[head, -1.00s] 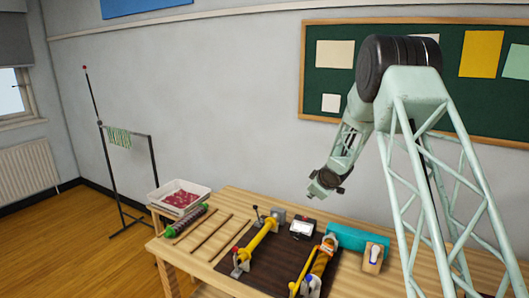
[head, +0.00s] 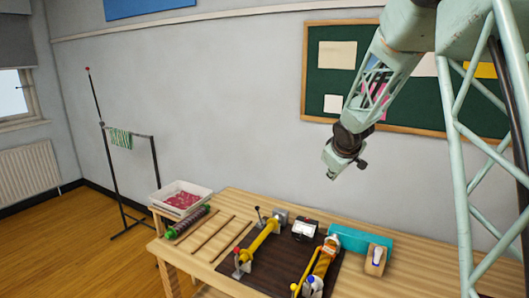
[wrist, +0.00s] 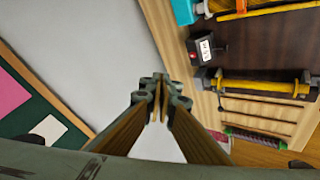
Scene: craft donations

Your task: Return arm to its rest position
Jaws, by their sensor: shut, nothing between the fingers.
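My arm is raised in front of the wall, to the right in the head view. My gripper (wrist: 160,100) shows in the wrist view with its two fingertips together and nothing between them. In the head view the arm's end (head: 342,158) hangs in the air, well above and behind the wooden table (head: 237,203), clear of everything on it. The fingers are too small there to make out.
The table holds a yellow roller (head: 262,240), a small black box with a white face (head: 305,229), a teal block (head: 352,239) and thin sticks (head: 208,236). A white tray (head: 161,197) stands at its left end. A green pinboard (head: 315,80) hangs behind the arm.

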